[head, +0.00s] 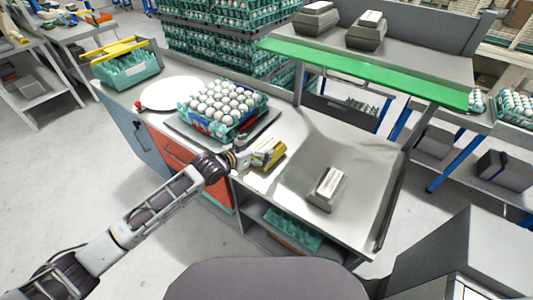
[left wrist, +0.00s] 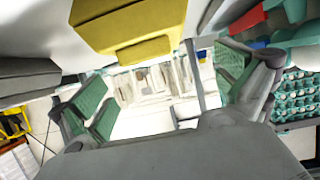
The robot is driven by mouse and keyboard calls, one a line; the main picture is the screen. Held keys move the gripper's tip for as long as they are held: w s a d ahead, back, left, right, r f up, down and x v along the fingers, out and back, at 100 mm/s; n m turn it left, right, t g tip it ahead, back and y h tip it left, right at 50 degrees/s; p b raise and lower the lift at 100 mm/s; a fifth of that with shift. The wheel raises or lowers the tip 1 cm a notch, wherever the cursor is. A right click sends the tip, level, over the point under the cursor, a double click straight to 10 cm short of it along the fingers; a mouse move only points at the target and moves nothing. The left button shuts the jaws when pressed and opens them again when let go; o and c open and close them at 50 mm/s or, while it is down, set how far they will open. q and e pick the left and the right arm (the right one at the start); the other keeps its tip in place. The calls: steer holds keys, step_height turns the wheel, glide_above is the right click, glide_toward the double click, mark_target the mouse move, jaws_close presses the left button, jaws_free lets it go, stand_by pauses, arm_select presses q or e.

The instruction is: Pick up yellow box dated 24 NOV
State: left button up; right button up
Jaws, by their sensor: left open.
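A yellow box (head: 270,153) lies at the front edge of the counter, just right of the egg tray. Its date is too small to read. My left gripper (head: 250,160) is beside it, on its left, and partly covers its near side. In the left wrist view, the gripper's two green-padded fingers (left wrist: 160,92) are spread apart with nothing between them. The yellow box (left wrist: 130,32) fills the upper middle of that view, beyond the fingers and above the gap. My right gripper is not in view.
A tray of white eggs (head: 215,110) stands left of the yellow box on a dark scale plate. A grey device (head: 327,188) sits on the steel counter to the right. A green shelf (head: 360,72) runs above the back. A green crate (head: 125,68) stands at the left end.

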mark_target(266, 146)
arm_select(q)
steer(key=shift+w+d, duration=0.15)
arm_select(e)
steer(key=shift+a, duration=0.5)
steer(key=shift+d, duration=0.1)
arm_select(q)
steer(key=shift+w+d+f, duration=0.35)
steer(key=shift+d, duration=0.1)
steer(key=shift+w+d+f, duration=0.4)
steer(key=shift+d, duration=0.1)
steer(key=shift+w+d+f, duration=0.15)
steer(key=shift+w+d, duration=0.1)
steer(key=shift+w+d+f, duration=0.3)
steer(key=shift+w, duration=0.1)
steer(key=shift+w+d+f, duration=0.15)
steer(key=shift+w, duration=0.1)
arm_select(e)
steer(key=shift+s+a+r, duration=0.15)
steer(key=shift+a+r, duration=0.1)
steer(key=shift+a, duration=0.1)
